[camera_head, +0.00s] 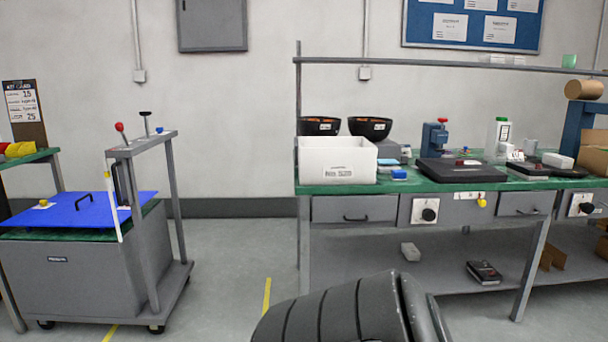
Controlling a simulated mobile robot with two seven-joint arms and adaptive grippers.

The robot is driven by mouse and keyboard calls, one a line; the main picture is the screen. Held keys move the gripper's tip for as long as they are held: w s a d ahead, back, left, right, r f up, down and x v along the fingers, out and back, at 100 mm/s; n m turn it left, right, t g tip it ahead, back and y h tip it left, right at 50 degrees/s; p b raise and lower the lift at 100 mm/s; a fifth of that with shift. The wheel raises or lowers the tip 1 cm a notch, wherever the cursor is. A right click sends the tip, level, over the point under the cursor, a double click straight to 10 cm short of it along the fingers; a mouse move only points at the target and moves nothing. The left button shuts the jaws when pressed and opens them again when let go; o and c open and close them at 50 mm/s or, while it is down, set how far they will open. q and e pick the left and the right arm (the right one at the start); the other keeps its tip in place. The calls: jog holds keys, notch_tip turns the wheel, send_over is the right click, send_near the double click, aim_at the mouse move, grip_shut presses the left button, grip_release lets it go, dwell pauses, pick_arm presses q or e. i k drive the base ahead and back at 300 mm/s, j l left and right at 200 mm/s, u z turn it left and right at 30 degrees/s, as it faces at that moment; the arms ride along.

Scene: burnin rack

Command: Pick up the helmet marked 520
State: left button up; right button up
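Two black, bowl-shaped things that may be upturned helmets stand at the back left of the green-topped bench (450,178). The left one (312,128) and the right one (372,130) each show orange inside and a small pale label too small to read. I see no other helmet. Neither of my grippers is in view.
A grey cart (75,265) with a blue top stands at left. A black case (462,170) and several small items crowd the bench. Floor between cart and bench is clear.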

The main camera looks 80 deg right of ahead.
aim_at(374, 128)
jog(key=z, duration=2.75)
jog(key=i+l, duration=0.25)
jog(key=i+l+u, duration=0.1)
jog(key=i+l, duration=0.15)
jog(key=l, duration=0.2)
jog(key=i+l+u, duration=0.1)
jog(key=l, duration=0.3)
jog(key=i, duration=0.1)
